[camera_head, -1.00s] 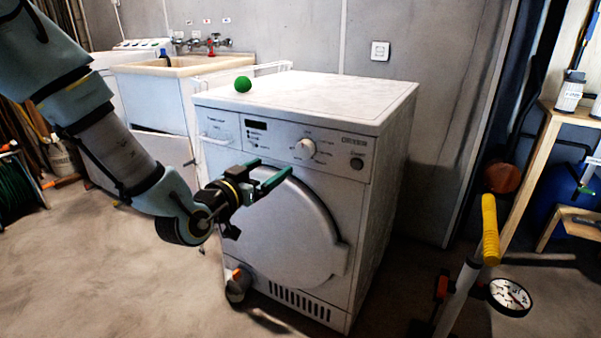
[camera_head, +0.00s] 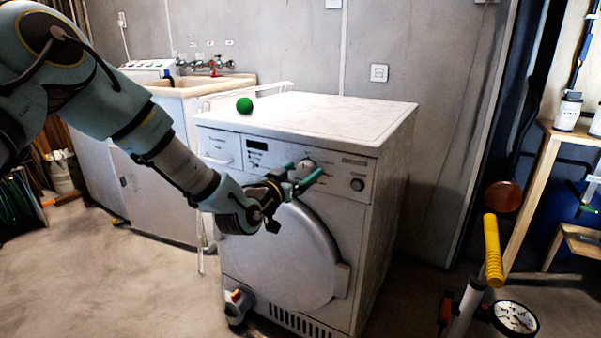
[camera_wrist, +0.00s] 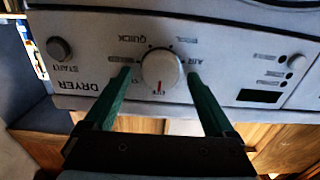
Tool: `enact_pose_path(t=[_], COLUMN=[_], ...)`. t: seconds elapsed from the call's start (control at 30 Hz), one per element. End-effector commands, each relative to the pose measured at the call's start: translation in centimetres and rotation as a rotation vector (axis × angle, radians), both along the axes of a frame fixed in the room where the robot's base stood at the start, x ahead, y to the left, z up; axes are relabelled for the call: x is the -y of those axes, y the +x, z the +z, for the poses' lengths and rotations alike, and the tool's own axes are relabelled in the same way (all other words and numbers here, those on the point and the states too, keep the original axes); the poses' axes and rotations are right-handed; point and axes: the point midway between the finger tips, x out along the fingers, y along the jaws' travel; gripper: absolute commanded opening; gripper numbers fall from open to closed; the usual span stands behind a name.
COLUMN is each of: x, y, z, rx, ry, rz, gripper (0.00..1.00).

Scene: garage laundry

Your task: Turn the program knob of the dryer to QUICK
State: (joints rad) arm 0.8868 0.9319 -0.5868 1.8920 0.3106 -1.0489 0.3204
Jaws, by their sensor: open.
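The white dryer (camera_head: 388,215) stands in the middle of the head view, with its control panel across the top front. Its round white program knob (camera_head: 308,167) is partly hidden by my gripper there. In the wrist view, which shows the panel upside down, the knob (camera_wrist: 162,68) has a red mark pointing to the picture's bottom. The QUICK label (camera_wrist: 132,39) is up and left of the knob. My gripper (camera_wrist: 160,72) is open, with its green fingers on either side of the knob; contact is not clear. It also shows before the panel in the head view (camera_head: 306,178).
A START button (camera_wrist: 60,49) and a small display (camera_wrist: 259,97) are on the same panel. A green ball (camera_head: 244,105) lies on the dryer top. A yellow-handled pump (camera_head: 492,250) stands at the right. A sink (camera_head: 200,85) is behind left.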

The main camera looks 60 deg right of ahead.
Motion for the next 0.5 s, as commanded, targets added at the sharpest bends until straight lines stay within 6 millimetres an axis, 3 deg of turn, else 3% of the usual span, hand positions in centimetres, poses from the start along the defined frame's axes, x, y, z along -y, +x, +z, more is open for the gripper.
enact_pose_path(t=[0.2,0.5], x=[-0.01,-0.03], y=[0.00,0.01], z=[-0.02,-0.02], rx=[0.000,0.000], ry=[0.000,0.001], rz=[0.000,0.000], gripper=[0.87,0.53])
